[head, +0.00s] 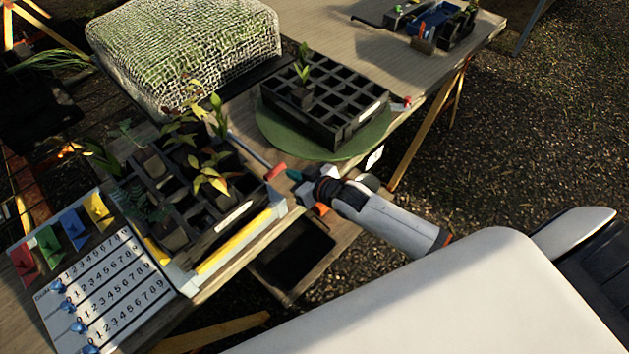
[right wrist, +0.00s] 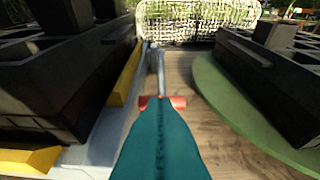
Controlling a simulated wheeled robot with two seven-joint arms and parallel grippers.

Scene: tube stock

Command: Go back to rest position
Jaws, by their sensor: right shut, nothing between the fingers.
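My right gripper (head: 294,175) reaches in from the lower right to the table's front edge, between the two black trays. In the right wrist view its teal fingers (right wrist: 160,112) are shut together with nothing between them. A tool with a red crosspiece (head: 275,172) and a thin metal rod lies just beyond the fingertips; its red part also shows in the right wrist view (right wrist: 178,102). I cannot tell whether the fingertips touch it. My left gripper is not in view.
A planted tray (head: 235,214) stands left of the gripper, beside a number board (head: 110,295) with coloured flags. Another tray (head: 325,125) with one seedling stands on a green disc (head: 370,140). A mesh-covered mound (head: 185,50) is behind. Open ground lies right.

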